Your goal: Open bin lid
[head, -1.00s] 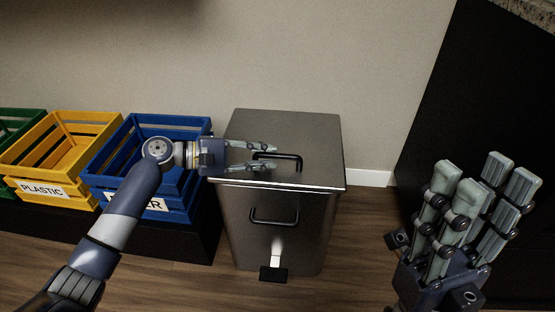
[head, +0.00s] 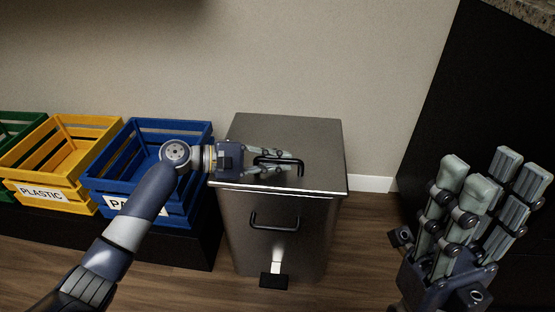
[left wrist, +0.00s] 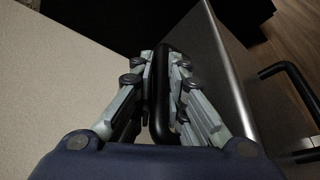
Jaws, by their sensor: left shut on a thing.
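The metal bin (head: 245,225) stands on the floor in the middle of the head view, its flat lid (head: 270,130) down. A black bar handle (head: 298,167) sits on the lid; a second black handle (head: 272,226) is on the front face. My left gripper (head: 278,162) reaches over the lid from the left and is shut on the lid handle. In the left wrist view the lid handle (left wrist: 160,85) lies between its fingers (left wrist: 163,90). My right gripper (head: 495,190) is at the lower right, fingers pointing up, apart from the bin, with a gap between its finger pairs and nothing in it.
Blue (head: 112,182), yellow (head: 62,125) and green (head: 12,122) crates stand on a dark ledge left of the bin. A black pedal (head: 273,281) is at the bin's foot. A wall is behind; a dark cabinet (head: 445,110) stands at the right.

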